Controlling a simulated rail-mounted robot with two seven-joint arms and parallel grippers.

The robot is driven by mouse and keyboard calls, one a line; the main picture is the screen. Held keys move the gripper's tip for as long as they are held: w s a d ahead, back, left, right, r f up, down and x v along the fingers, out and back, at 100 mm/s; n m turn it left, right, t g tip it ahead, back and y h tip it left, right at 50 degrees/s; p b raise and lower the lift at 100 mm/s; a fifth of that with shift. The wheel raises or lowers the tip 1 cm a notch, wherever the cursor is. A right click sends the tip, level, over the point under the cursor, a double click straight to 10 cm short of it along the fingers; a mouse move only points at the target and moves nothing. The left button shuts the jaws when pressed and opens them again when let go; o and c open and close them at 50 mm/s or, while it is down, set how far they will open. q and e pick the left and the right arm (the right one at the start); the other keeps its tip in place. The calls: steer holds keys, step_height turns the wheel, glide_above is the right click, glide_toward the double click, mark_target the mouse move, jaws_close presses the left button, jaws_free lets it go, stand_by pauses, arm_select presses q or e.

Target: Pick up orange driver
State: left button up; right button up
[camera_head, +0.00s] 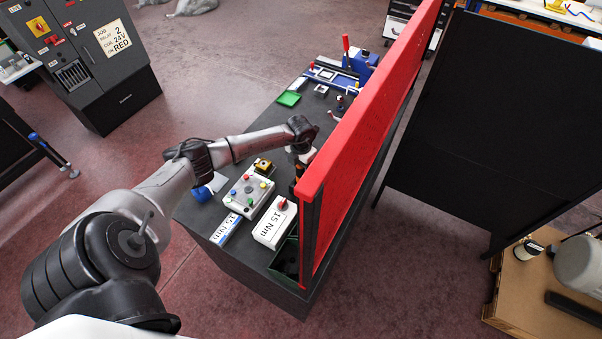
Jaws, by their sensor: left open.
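My left arm reaches in from the left over the dark table (262,128). Its wrist is close to the red panel, and my left gripper (303,156) points down beside the panel's near face. The gripper is open, but it is small here and its fingertips are partly hidden. A small dark thing with an orange part (298,171) stands just below the gripper; it may be the orange driver, and I cannot tell whether the fingers touch it. My right gripper is out of view.
The tall red panel (352,135) runs along the table's right side. A button box (249,195), a white "15 Nm" box (271,226), a blue-and-white box (227,229) and a dark green bin (286,258) crowd the near end.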

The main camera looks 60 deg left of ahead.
arm_select(q)
steer(key=shift+f, duration=0.4)
steer(key=shift+c, duration=0.4)
steer(key=shift+r, duration=0.1)
steer(key=c, duration=1.1)
